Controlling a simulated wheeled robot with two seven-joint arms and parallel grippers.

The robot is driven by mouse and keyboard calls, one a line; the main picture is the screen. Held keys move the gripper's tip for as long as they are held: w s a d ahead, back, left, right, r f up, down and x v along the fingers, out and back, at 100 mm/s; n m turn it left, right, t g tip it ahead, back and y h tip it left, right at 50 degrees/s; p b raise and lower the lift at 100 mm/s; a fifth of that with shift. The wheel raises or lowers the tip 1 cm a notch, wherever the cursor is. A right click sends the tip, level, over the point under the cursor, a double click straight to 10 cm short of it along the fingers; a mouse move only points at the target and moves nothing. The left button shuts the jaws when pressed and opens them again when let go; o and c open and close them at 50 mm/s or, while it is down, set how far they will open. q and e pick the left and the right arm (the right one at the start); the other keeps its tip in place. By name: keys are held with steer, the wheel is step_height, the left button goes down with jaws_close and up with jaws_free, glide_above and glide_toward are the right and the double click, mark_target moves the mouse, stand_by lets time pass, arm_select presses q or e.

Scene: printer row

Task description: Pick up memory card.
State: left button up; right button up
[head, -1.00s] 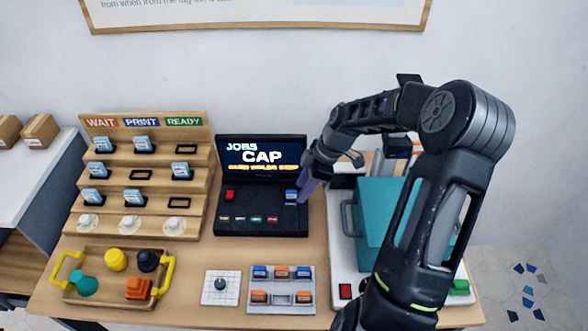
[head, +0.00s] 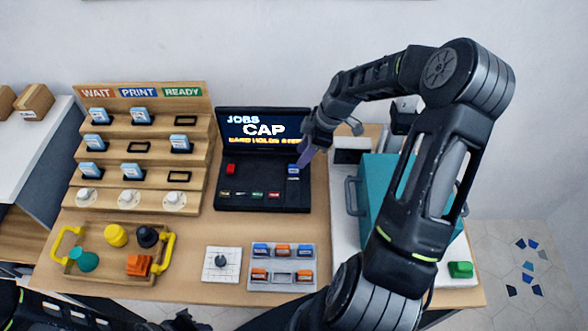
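A small blue card (head: 293,169) stands in a slot at the right of the black console (head: 262,195), below its lit screen. More small blue and orange cards sit in a grey holder (head: 282,284) at the table's front. I cannot tell from their looks which is the memory card. My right gripper (head: 306,158), with purple fingers, points down just above and right of the console's blue card. Its fingers show edge-on, so their opening is unclear. Part of my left arm shows along the bottom left edge; its gripper end (head: 184,321) is dark and cut off.
A stepped wooden rack (head: 150,154) with pale blue cards stands at the left. A wooden tray (head: 107,284) with yellow handles holds coloured knobs. A white plate (head: 221,264) with a dial lies beside the grey holder. A teal box (head: 375,190) stands behind my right arm.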

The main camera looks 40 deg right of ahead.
mark_target(294, 171)
steer(key=shift+a+f, duration=0.15)
steer(key=shift+f, duration=0.05)
steer(key=p+x, duration=0.2)
steer(key=x, duration=0.2)
steer(key=shift+a+f, duration=0.1)
steer(key=shift+f, duration=0.25)
stand_by(0.4)
jaws_close()
stand_by(0.4)
